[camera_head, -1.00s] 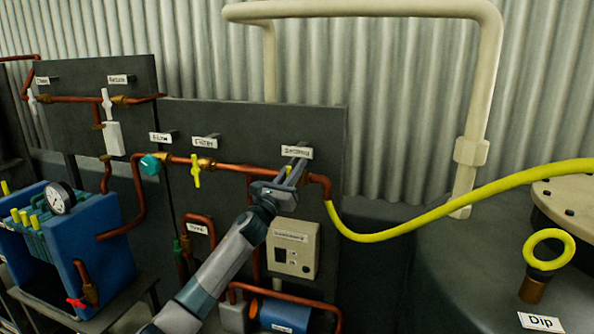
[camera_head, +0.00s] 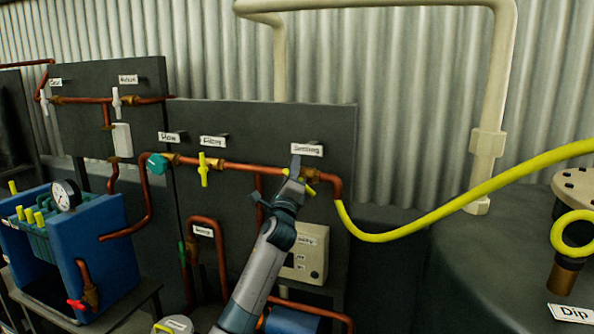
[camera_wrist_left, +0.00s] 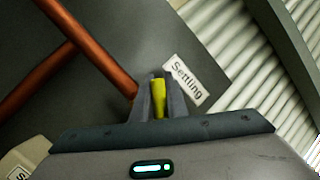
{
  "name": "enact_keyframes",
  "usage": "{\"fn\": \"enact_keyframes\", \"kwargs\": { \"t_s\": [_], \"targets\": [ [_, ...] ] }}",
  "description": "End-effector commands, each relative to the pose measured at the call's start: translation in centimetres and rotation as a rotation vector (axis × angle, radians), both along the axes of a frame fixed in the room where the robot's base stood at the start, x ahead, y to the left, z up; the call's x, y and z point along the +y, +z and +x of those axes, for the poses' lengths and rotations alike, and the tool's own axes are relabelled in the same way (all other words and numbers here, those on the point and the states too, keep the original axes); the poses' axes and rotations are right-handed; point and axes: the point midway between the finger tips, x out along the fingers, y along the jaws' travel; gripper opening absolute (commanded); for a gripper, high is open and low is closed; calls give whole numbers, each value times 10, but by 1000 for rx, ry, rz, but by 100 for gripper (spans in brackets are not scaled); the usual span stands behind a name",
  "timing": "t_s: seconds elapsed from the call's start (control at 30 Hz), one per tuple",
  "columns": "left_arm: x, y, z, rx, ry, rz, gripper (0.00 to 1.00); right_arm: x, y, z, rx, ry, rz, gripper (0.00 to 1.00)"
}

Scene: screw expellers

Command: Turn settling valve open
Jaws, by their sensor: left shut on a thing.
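The settling valve's yellow handle (camera_wrist_left: 159,100) is between the fingers of my left gripper (camera_wrist_left: 160,95) in the left wrist view, and the gripper is shut on it. In the head view my left gripper (camera_head: 292,180) is at the right end of the copper pipe, just below the "Settling" label (camera_head: 307,149). A bit of the yellow handle (camera_head: 311,189) shows to the right of the fingers; the rest of the valve is mostly hidden behind the gripper. The label also shows beside the fingers in the left wrist view (camera_wrist_left: 184,80). My right gripper is not in view.
Left along the pipe are a yellow filter valve handle (camera_head: 204,170) and a teal flow valve knob (camera_head: 157,164). A yellow hose (camera_head: 400,232) runs right from the pipe's end. A control box (camera_head: 310,250) sits below, partly behind my arm. A blue filter press (camera_head: 95,240) stands at left.

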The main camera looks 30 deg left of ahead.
Motion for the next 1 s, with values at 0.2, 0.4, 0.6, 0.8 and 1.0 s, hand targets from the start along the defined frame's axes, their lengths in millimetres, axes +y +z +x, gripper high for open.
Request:
{"fn": "enact_keyframes", "kwargs": {
  "t_s": [0.2,0.4,0.6,0.8,1.0],
  "targets": [
    [5,-8,-1,-47,-1,-203,0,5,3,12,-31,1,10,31],
    [9,-14,-2,-88,-1,-378,0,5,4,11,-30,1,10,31],
    [12,-20,-3,-120,1,-512,0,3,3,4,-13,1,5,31],
    [13,-24,-3,-140,2,-591,0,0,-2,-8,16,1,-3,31],
    [14,-26,-3,-147,1,-618,0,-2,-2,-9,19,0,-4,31]
  ]
}}
